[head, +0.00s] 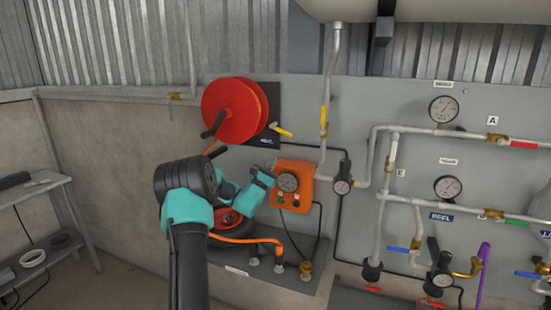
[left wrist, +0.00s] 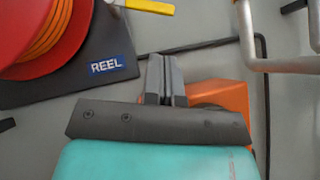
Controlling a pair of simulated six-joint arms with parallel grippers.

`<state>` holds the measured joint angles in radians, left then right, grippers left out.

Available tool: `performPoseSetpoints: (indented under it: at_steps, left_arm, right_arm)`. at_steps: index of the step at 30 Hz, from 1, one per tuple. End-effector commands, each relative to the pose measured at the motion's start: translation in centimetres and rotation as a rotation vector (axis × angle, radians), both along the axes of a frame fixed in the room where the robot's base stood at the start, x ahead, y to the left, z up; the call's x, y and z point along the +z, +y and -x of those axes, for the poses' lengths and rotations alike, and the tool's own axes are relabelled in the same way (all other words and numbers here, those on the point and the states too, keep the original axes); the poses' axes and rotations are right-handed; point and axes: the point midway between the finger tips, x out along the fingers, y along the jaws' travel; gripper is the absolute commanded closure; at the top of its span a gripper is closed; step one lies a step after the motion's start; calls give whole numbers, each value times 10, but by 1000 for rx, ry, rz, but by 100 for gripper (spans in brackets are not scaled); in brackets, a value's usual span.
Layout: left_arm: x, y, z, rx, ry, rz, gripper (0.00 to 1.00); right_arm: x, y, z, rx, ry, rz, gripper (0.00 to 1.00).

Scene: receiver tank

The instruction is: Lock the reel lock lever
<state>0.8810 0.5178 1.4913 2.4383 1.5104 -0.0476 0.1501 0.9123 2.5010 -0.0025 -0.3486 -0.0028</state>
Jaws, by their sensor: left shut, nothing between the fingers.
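The red hose reel (head: 232,110) hangs on a dark backplate on the wall. A lever with a yellow grip (head: 284,132) sticks out at the lower right of the reel, tilted down to the right. In the left wrist view, part of the yellow lever (left wrist: 150,6) shows at the top edge, above the REEL label (left wrist: 108,66). My left gripper (head: 271,165) is shut and empty, below the lever and apart from it. Its fingers (left wrist: 166,68) show closed together in the left wrist view. My right gripper is not in view.
A black crank handle (head: 213,124) sticks out from the reel. Pipes, gauges and valves fill the wall panel (head: 300,105) at right. Shelves (head: 42,190) stand at left.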

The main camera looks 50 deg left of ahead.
Motion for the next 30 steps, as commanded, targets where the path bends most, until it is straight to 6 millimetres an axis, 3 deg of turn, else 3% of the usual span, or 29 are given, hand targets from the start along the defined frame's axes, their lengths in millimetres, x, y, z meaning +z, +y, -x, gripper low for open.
performPoseSetpoints:
  at_steps: [15, 30]
  left_arm:
    - [51, 8, -57, -2, -2, -2, 100]
    - [59, 10, -65, -1, 0, 1, 100]
  right_arm:
    - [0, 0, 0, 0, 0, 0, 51]
    - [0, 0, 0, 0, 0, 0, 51]
